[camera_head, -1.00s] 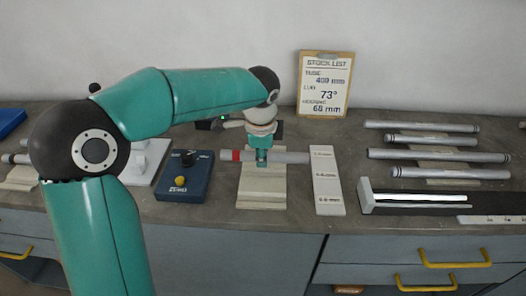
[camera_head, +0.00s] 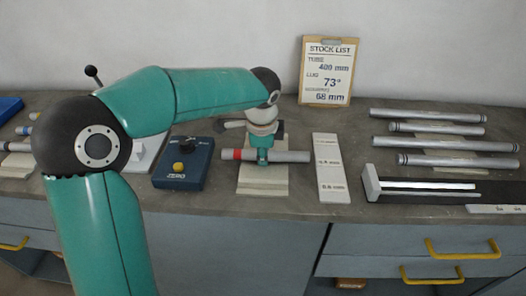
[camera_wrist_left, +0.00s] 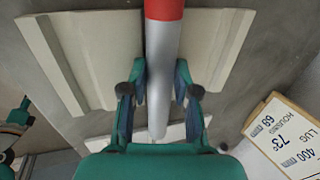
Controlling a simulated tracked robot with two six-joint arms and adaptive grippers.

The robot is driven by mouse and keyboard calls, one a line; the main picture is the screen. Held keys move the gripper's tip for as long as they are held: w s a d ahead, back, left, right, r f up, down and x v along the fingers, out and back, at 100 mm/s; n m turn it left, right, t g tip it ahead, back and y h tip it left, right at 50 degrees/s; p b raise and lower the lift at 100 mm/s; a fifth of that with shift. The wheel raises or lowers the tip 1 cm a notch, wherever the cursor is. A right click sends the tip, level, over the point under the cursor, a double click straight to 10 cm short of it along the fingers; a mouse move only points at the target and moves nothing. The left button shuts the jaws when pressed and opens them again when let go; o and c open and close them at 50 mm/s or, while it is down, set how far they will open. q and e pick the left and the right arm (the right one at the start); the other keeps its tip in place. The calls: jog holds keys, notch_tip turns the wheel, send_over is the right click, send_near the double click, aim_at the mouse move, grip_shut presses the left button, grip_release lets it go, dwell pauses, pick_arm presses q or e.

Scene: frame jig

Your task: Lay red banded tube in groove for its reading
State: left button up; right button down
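The grey tube with a red band (camera_head: 285,156) lies level across the cream grooved block (camera_head: 262,184), red band toward its left end. My left gripper (camera_head: 262,153) comes down from above onto the tube's middle. In the left wrist view the tube (camera_wrist_left: 160,65) runs between the two fingers (camera_wrist_left: 160,92), which press against its sides. The block (camera_wrist_left: 85,60) shows behind the tube on both sides. The tube hides the groove's middle, so I cannot tell whether it touches the groove. My right gripper is out of view.
A blue box with a yellow ZERO button (camera_head: 184,163) stands left of the block. A pale marked strip (camera_head: 329,168) lies close on the right. Several grey tubes (camera_head: 440,143) and a dark slotted fixture (camera_head: 420,190) are farther right. A stock list board (camera_head: 327,72) stands behind.

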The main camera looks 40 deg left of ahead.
pick_arm(q)
jog(key=o, duration=0.4)
jog(key=shift+f, duration=0.35)
jog(key=shift+r, duration=0.2)
jog(key=v, duration=1.1)
jog(key=shift+r, duration=0.35)
jog(key=shift+s, duration=0.1)
